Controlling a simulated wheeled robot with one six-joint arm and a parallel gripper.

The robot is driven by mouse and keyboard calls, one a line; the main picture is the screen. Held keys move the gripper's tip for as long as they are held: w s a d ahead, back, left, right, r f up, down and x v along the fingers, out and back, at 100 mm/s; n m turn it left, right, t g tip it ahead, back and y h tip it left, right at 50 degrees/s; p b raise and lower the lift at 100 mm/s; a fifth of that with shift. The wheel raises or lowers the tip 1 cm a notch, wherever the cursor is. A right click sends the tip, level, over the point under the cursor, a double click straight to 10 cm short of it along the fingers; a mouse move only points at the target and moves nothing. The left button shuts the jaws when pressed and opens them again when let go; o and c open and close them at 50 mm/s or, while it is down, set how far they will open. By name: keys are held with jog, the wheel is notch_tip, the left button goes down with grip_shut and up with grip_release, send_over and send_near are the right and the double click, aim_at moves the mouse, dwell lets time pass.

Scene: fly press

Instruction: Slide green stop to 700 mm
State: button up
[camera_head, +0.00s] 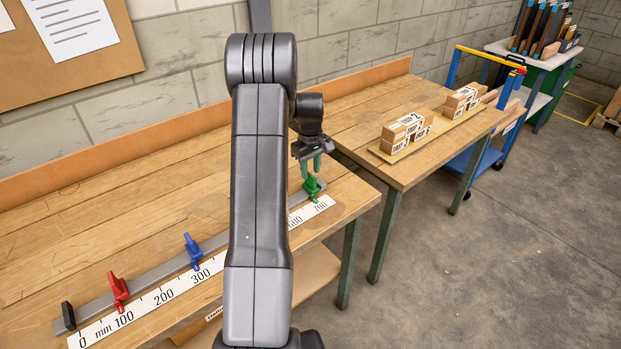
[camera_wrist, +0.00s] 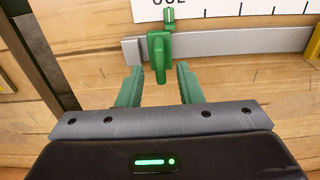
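The green stop (camera_head: 313,187) sits on the grey rail (camera_head: 150,281) near the rail's far right end, beside the 700 label of the white scale (camera_head: 147,305). In the wrist view the green stop (camera_wrist: 159,55) stands upright on the rail (camera_wrist: 235,43), and its small pointer lies by the inverted, cropped 700 label. I cannot read its exact mark. My gripper (camera_head: 311,168) is above and close to the stop. In the wrist view my gripper (camera_wrist: 159,69) is open, its green fingers apart on either side of the stop's lower part, with gaps visible.
The blue stop (camera_head: 193,251) and red stop (camera_head: 118,291) are farther left on the rail. A black end block (camera_head: 68,315) is at the zero end. My arm hides the scale's middle. A second bench at right holds stacked wooden blocks (camera_head: 402,127).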

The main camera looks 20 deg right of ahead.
aim_at(311, 175)
notch_tip(311, 175, up, 10)
jog(key=b, duration=0.1)
jog(key=shift+f, duration=0.15)
notch_tip(311, 175, down, 14)
jog(key=shift+r+p, duration=0.1)
jog(key=shift+p, duration=0.9)
jog(key=shift+s+a, duration=0.2)
jog(key=shift+a, duration=0.3)
jog(key=shift+a, duration=0.1)
